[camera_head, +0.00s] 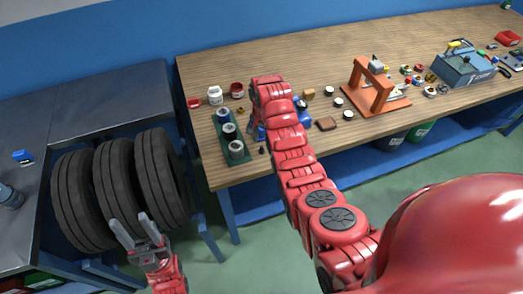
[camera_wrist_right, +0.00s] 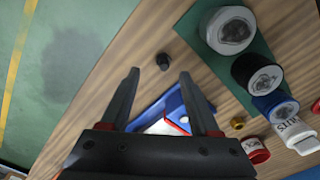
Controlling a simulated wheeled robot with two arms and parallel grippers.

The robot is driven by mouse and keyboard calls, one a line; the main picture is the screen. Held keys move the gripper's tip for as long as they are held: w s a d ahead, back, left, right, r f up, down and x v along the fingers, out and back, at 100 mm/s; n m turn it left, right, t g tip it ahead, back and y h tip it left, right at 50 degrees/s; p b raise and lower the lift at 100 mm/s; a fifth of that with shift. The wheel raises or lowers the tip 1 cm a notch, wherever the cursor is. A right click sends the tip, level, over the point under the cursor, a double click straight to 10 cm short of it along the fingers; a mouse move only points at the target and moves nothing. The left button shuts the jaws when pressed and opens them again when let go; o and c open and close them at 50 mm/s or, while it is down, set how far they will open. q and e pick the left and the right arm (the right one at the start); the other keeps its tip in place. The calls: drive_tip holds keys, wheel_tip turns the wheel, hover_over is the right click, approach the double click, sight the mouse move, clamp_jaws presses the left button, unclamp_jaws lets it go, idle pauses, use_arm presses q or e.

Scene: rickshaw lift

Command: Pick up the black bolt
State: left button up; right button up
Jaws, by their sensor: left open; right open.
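A small black bolt (camera_wrist_right: 163,61) stands on the wooden workbench near its edge, in the right wrist view. It also shows as a small dark spot in the head view (camera_head: 262,150). My right gripper (camera_wrist_right: 159,74) is open and empty, with the bolt appearing just beyond and between its fingertips, apart from them. In the head view the right gripper is mostly hidden by its own red arm. My left gripper (camera_head: 131,220) is open and empty, in front of the tires, away from the workbench top.
A green board (camera_head: 240,158) with several cylinders stands left of the bolt in the head view. A blue tray (camera_wrist_right: 176,104) lies under the right gripper. Jars (camera_head: 215,95), an orange frame (camera_head: 374,88) and a toolbox (camera_head: 464,68) stand on the bench. Black tires (camera_head: 115,190) stand at left.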

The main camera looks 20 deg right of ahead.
sight(261, 147)
drive_tip(key=shift+a+f+p, duration=0.15)
drive_tip(key=shift+f+p, duration=0.15)
drive_tip(key=shift+p, duration=0.05)
drive_tip(key=shift+w+a+f+p, duration=0.15)
drive_tip(key=shift+f+p, duration=0.3)
drive_tip(key=shift+f, duration=1.5)
clamp_jaws()
